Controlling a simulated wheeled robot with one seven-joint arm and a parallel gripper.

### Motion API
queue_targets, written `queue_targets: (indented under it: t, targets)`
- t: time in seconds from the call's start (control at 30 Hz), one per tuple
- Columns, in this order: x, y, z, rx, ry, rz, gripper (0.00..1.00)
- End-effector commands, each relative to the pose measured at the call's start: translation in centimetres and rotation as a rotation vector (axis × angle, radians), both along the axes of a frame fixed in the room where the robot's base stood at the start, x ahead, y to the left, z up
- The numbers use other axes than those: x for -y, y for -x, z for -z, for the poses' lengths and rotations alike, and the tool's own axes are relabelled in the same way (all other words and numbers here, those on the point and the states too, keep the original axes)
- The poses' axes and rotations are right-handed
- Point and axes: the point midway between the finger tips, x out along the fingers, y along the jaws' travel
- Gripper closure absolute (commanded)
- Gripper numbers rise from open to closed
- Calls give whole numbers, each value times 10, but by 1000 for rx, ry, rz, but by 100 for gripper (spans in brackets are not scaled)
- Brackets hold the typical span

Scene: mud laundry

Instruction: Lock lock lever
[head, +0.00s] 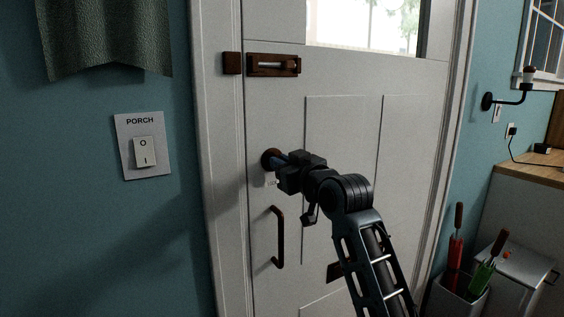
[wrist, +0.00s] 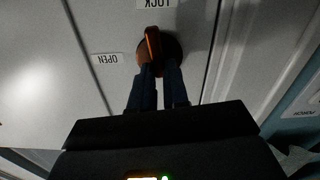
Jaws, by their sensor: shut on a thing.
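The lock lever (wrist: 152,42) is a reddish-brown bar on a round brown plate (wrist: 174,47) on the white door. In the wrist view its free end points up toward the LOCK label (wrist: 157,3), with the OPEN label (wrist: 107,59) to the left. Both labels appear upside down there. My gripper (wrist: 160,68) has its dark blue fingers at the lower part of the lever, shut on it. In the head view my gripper (head: 281,160) reaches the brown plate (head: 267,159) from the right and hides most of the lever.
A brown slide bolt (head: 273,65) sits above on the door (head: 345,130). A dark pull handle (head: 279,238) is below. A PORCH switch (head: 143,147) is on the blue wall at left. A bin (head: 459,302) with tools and a counter (head: 530,169) stand at right.

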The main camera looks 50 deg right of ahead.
Motion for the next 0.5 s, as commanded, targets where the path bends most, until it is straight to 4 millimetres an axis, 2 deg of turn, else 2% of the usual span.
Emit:
queue_targets:
  t: [0.2,0.47,0.5]
  targets:
    - [0,0,-1,40,-146,-1,100]
    - [1,0,0,44,-154,-1,100]
    - [1,0,0,44,-154,-1,84]
